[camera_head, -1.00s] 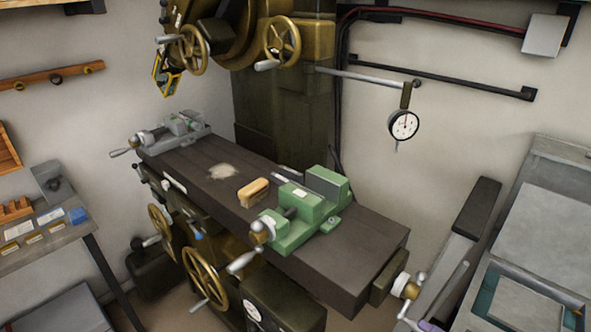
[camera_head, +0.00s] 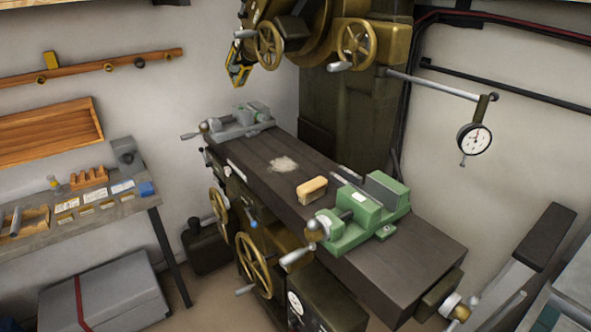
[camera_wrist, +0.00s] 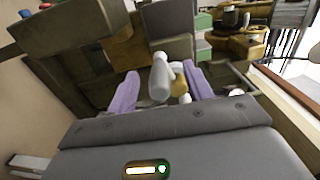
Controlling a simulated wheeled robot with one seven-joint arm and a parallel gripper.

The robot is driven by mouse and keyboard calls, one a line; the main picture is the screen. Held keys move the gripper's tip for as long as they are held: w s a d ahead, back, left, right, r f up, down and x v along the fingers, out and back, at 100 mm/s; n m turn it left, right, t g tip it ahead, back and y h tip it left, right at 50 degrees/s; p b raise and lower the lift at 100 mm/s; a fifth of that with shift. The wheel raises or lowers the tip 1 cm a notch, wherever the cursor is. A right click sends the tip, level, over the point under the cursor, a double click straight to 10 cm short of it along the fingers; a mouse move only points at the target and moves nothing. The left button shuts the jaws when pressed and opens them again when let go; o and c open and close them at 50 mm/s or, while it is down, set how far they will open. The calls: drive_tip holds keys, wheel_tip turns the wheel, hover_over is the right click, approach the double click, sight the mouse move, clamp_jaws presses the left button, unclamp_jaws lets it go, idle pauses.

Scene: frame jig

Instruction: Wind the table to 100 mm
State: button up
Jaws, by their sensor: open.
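The long dark machine table (camera_head: 400,265) runs diagonally across the head view. A crank (camera_head: 456,308) with a pale ball hub sits at its near right end. In the wrist view my gripper (camera_wrist: 161,85) shows two purple fingers, apart and open. A grey crank handle (camera_wrist: 160,77) with brass behind it appears between them; I cannot tell whether they touch it. My gripper is not clearly seen in the head view. No table position can be read.
A green vise (camera_head: 365,215), a wooden brush (camera_head: 312,190) and a grey vise (camera_head: 240,122) are on the table. Brass handwheels (camera_head: 254,262) stand at its front. A dial gauge (camera_head: 474,138) hangs from a rod. A workbench (camera_head: 75,245) stands left.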

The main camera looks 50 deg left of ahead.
drive_tip(key=d, duration=0.7)
drive_tip(key=shift+d, duration=0.25)
drive_tip(key=shift+s, duration=0.15)
idle(0.4)
